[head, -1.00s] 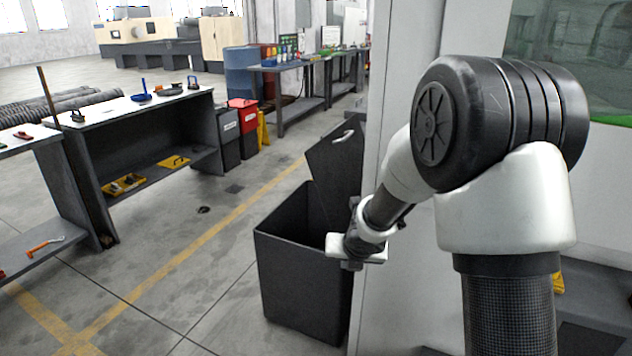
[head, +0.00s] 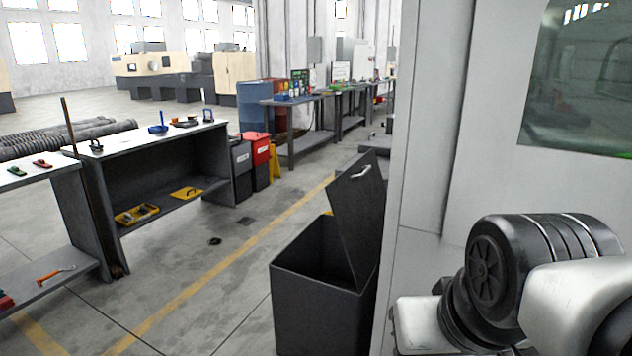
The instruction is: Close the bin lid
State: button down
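The dark grey bin (head: 318,305) stands on the floor just right of the picture's middle in the head view, beside a light grey machine wall. Its lid (head: 359,215) is open, standing up and tilted on the bin's right side, with a pale handle (head: 361,172) near its top. The bin's mouth is uncovered and its inside looks dark and empty. My gripper (head: 420,325) seems to be the white part at the lower edge, right of the bin and apart from the lid. Its fingers are not visible, so its opening cannot be told.
The grey machine wall (head: 430,190) rises close to the bin's right side. A workbench (head: 160,135) with tools stands at left. A red bin (head: 257,150) and a grey bin (head: 240,157) stand behind.

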aim_at(357, 196)
jog(key=i+j+u, duration=0.45)
jog(key=i+j, duration=0.3)
jog(key=j, duration=0.1)
